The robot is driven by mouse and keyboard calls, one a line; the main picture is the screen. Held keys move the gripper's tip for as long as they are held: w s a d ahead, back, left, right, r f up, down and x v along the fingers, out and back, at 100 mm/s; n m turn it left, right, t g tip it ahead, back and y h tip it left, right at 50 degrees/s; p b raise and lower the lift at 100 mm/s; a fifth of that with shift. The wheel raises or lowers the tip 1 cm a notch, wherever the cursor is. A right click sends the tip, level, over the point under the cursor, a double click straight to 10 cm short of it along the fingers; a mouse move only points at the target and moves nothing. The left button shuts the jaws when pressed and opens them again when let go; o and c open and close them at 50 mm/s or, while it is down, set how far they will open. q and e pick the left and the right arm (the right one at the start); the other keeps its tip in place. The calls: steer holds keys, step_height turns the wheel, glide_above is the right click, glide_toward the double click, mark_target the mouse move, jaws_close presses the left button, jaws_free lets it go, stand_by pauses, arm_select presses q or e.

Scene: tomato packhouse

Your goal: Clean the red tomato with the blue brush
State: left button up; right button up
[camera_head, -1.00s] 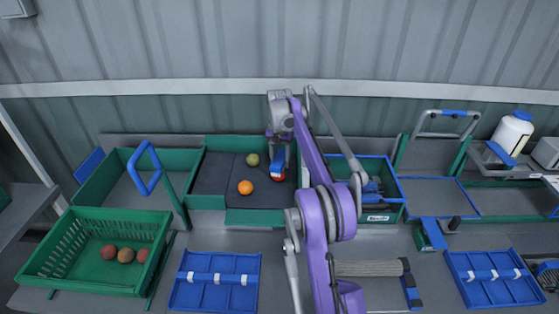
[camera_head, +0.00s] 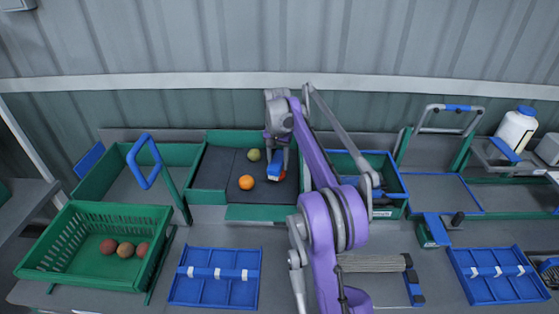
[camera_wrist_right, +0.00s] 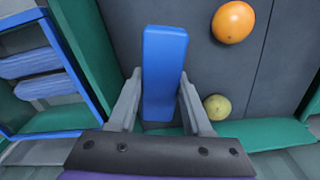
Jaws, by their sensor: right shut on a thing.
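My right gripper (camera_head: 278,150) is shut on the blue brush (camera_head: 277,165) over the dark-floored green tray (camera_head: 245,214). In the right wrist view the brush (camera_wrist_right: 163,70) stands between the two fingers (camera_wrist_right: 160,105). The red tomato (camera_head: 282,175) shows only as a small red patch at the brush's lower right edge; the brush covers the rest. I cannot tell whether the bristles touch it. In the wrist view the tomato is hidden. An orange tomato (camera_head: 246,182) and a yellow-green one (camera_head: 253,155) lie to the left in the same tray. My left gripper is not in view.
A blue-rimmed bin (camera_wrist_right: 62,60) with blue items stands right of the tray. A green basket (camera_head: 85,272) with several reddish tomatoes is front left. A blue divided tray (camera_head: 215,295) lies in front. A blue handle (camera_head: 155,165) rises left of the tray.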

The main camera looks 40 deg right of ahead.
mark_target(281, 154)
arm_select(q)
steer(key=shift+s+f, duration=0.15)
arm_select(e)
steer(key=shift+s+a, duration=0.15)
steer(key=shift+a, duration=0.05)
steer(key=shift+w+d+p, duration=0.3)
steer(key=shift+w+d, duration=0.05)
steer(key=shift+d, duration=0.15)
steer(key=shift+w+d+p, duration=0.65)
steer(key=shift+w+d, duration=0.3)
steer(key=shift+d, duration=0.3)
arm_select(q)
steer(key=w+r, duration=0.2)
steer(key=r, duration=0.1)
arm_select(e)
steer(key=shift+w+d, duration=0.1)
steer(key=shift+d, duration=0.05)
